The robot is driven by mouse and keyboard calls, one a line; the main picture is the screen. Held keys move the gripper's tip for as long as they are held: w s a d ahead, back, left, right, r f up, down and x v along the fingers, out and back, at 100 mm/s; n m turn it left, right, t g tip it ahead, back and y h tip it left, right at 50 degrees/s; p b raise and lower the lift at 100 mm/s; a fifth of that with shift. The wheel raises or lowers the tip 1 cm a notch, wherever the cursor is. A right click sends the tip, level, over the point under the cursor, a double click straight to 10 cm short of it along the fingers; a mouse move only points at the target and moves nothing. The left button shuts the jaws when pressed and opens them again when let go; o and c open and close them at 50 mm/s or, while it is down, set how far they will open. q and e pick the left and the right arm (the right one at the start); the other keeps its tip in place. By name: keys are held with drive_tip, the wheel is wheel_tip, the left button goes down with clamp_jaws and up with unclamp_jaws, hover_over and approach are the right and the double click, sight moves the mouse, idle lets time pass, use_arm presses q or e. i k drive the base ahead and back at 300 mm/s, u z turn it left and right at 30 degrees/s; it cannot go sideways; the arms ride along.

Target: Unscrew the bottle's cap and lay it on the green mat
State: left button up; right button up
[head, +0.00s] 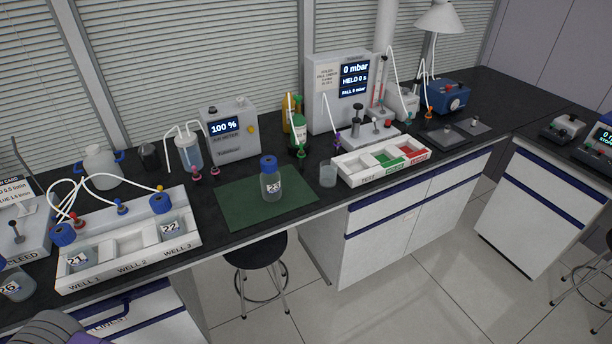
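A clear bottle (271,186) labelled 23 stands upright on the green mat (235,208), towards the mat's right half. Its blue cap (268,163) sits on top of the bottle's neck. The rest of the mat is bare. Neither of my grippers shows in the head view. A grey rounded part at the bottom left edge looks like part of my own arm, with no fingers visible.
A white well tray (132,264) at the left holds bottles 21 and 22. A small clear beaker (328,174) and a white test tray (372,178) stand right of the mat. Meters and tubed vessels line the back. A stool (256,251) is below the front edge.

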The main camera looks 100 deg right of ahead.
sight(270, 189)
drive_tip(key=z, duration=5.1)
drive_tip(key=i, duration=1.05)
drive_tip(key=u, duration=2.6)
